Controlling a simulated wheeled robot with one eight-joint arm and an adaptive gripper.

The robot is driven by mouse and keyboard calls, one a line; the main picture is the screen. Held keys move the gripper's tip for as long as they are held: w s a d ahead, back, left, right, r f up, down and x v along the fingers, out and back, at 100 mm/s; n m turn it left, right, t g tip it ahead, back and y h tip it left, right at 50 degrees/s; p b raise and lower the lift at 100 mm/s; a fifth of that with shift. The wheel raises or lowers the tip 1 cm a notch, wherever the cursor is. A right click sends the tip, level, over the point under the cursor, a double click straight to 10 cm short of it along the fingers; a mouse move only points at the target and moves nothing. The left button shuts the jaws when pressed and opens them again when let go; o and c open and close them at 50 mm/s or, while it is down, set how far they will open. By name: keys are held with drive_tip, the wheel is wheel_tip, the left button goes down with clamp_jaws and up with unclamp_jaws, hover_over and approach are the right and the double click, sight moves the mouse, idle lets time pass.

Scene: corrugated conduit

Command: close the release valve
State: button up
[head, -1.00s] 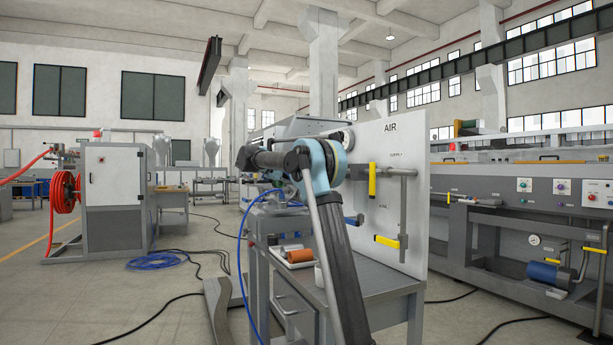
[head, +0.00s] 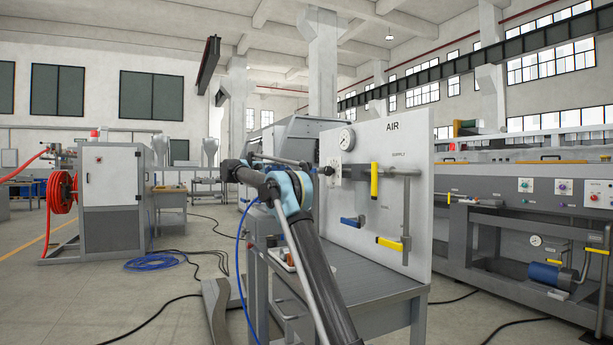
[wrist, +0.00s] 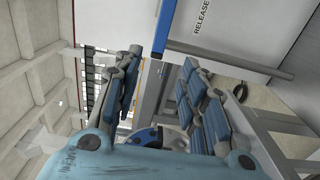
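The white AIR panel (head: 350,205) stands on a grey bench and carries the valves. A blue lever (head: 352,221) sits low on its left part. In the wrist view a blue bar (wrist: 190,48) runs beside the RELEASE lettering (wrist: 202,15), just beyond my fingertips. My gripper (wrist: 162,66) is open, its two fingers apart, with nothing seen held between them. In the head view my gripper (head: 328,170) is small and dark in front of the panel, below the gauge and above the blue lever. Whether it touches anything there is unclear.
Yellow levers stand upright at the supply pipe (head: 375,180) and lie flat lower down (head: 390,243). A round gauge (head: 347,138) is at the panel's upper left. The bench top (head: 365,278) is mostly bare. Blue hose (head: 157,260) and black cables lie on the floor.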

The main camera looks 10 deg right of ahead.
sight(312, 170)
drive_tip(key=x, duration=1.3)
drive_tip(key=shift+d+f, duration=0.1)
drive_tip(key=shift+d, duration=0.1)
clamp_jaws()
